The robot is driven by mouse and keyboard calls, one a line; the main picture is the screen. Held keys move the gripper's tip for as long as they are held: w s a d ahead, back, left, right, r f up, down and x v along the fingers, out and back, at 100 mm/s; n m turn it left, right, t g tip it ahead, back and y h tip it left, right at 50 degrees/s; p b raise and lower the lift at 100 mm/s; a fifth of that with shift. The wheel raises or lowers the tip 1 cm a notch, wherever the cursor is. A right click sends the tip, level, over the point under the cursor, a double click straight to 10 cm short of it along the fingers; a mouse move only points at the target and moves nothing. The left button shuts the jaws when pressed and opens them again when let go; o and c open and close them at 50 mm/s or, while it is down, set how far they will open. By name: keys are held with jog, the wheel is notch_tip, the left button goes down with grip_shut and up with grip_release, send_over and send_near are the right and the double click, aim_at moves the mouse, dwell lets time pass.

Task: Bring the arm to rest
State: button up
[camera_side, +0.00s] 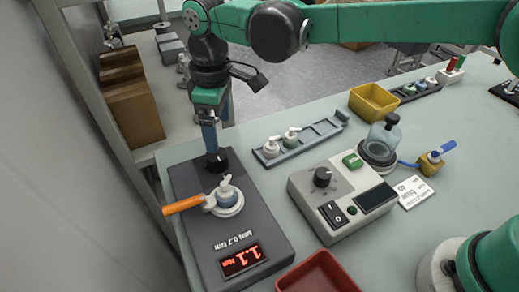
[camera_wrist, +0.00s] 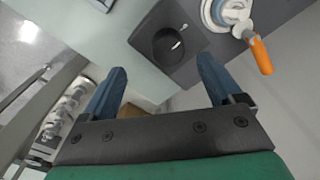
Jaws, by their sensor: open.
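My gripper (camera_side: 209,130) hangs pointing down at the far end of the dark torque tester (camera_side: 256,215), near a black round holder (camera_side: 218,161). In the wrist view its two blue fingers (camera_wrist: 161,64) are spread with nothing between them. The black holder (camera_wrist: 180,45) lies beyond the fingertips there. A white pump cap (camera_side: 226,187) with a blue-grey collar sits upright on the tester's round white seat. The red display (camera_side: 241,260) reads 1.1 Nm.
A control box (camera_side: 345,195) with a knob stands right of the tester. A red tray (camera_side: 318,274) is at the front.

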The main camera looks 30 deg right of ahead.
jog(key=s+d+r+m+t, duration=0.1)
jog(key=d+r+m+t, duration=0.15)
jog(key=d+r, duration=0.4)
jog(key=s+d+f+m+t, duration=0.1)
jog(key=s+d+m, duration=0.3)
jog(key=d, duration=0.4)
jog(key=s+d+f+m+t, duration=0.2)
jog(key=s+d+m+t, duration=0.1)
jog(key=s+d, duration=0.3)
jog(key=shift+s+d+f+m, duration=0.3)
jog(key=shift+d+m, duration=0.45)
jog(key=shift+d, duration=0.4)
jog(key=shift+t, duration=0.25)
